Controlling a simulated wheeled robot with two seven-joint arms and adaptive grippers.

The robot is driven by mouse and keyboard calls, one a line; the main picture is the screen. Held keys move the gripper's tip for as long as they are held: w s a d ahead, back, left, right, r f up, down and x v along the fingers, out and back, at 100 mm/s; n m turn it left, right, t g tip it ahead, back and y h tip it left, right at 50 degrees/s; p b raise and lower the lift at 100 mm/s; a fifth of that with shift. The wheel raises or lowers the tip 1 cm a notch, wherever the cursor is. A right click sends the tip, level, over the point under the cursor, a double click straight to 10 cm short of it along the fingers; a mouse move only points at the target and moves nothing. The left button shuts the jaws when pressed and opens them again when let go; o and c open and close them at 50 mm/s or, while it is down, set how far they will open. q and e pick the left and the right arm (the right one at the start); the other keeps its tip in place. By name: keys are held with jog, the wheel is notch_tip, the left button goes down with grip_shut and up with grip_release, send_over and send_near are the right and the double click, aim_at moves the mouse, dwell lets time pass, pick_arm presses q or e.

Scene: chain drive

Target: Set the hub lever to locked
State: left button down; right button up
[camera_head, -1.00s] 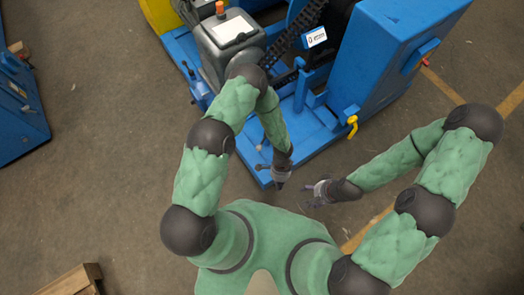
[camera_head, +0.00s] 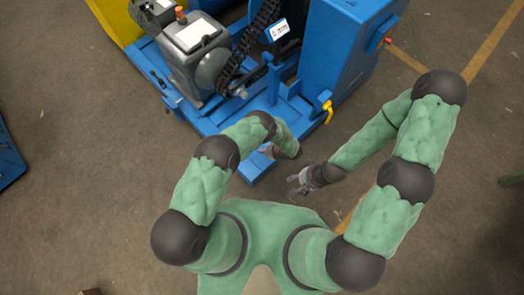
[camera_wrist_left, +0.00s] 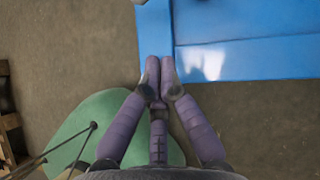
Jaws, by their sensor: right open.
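The chain drive machine has a grey motor housing (camera_head: 195,45), a black chain (camera_head: 240,50) and a blue base (camera_head: 215,118). I cannot tell for sure which part is the hub lever; a small grey fitting (camera_head: 240,92) sits by the lower chain end. A yellow handle (camera_head: 327,111) hangs on the blue cabinet's (camera_head: 340,50) near corner. My left gripper (camera_head: 266,151) is over the base's near end. In the left wrist view (camera_wrist_left: 160,65) its fingertips are together, with nothing between them, beside the blue base edge (camera_wrist_left: 240,60). My right gripper (camera_head: 294,185) is open and empty, below and right of the left one.
A red knob (camera_head: 387,41) is on the cabinet's right side. Another blue object (camera_head: 8,155) stands at the far left. The concrete floor (camera_head: 80,120) between is clear.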

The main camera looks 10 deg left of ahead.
pick_arm(q)
jog(key=w+a+f+b, duration=0.3)
jog(key=a+f, duration=0.3)
jog(key=a, duration=0.1)
jog(key=shift+a, duration=0.4)
jog(key=shift+s, duration=0.1)
